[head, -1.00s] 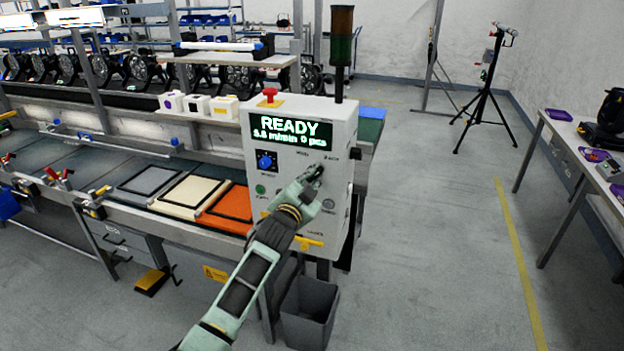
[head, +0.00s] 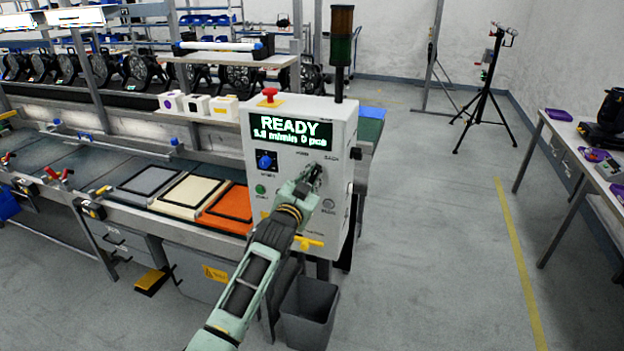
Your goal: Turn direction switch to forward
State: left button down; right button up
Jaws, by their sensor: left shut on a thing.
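A light grey control box (head: 337,130) stands at the end of the conveyor line. Its display (head: 289,130) reads READY. My left gripper (head: 314,174) is at the upper right of the box's front face, shut on the direction switch. The gripper hides the switch almost fully, so I cannot tell which way it points. My right gripper is not in view.
A blue knob (head: 265,160), a green button (head: 260,189) and a red stop button (head: 269,92) are on the box. A yellow handle (head: 310,242) sits below my gripper. A grey bin (head: 309,312) stands on the floor under the box. Open floor lies to the right.

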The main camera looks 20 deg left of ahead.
pick_arm(q)
jog(key=n, duration=0.3)
jog(key=shift+f, duration=0.1)
jog(key=n, duration=0.3)
jog(key=shift+d+n, duration=0.1)
jog(key=shift+n, duration=0.2)
jog(key=n, duration=0.3)
jog(key=shift+n+p, duration=0.35)
jog(key=shift+n, duration=0.85)
jog(key=c, duration=1.7)
grip_release()
